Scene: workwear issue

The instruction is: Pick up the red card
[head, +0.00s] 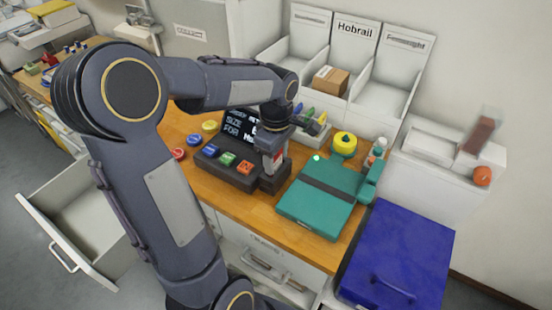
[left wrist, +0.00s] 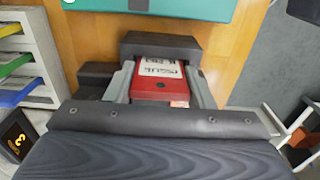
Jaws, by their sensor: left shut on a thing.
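The red card (left wrist: 150,90) has a white label with printed text and shows best in the left wrist view. It sits at the dark slot block (left wrist: 160,43) at the end of the button console (head: 228,165); how far it is inside the block is hidden. My left gripper (left wrist: 160,88) is shut on the card, one finger on each side of it. In the head view my left gripper (head: 270,165) points down over the block, and only a bit of red shows there. My right gripper is in neither view.
A teal case (head: 318,205) lies right of the block on the wooden counter. A blue box (head: 405,245) stands at the right. White bins (head: 355,45) line the back, one holding a cardboard box (head: 331,80). An open drawer (head: 70,220) juts out at left.

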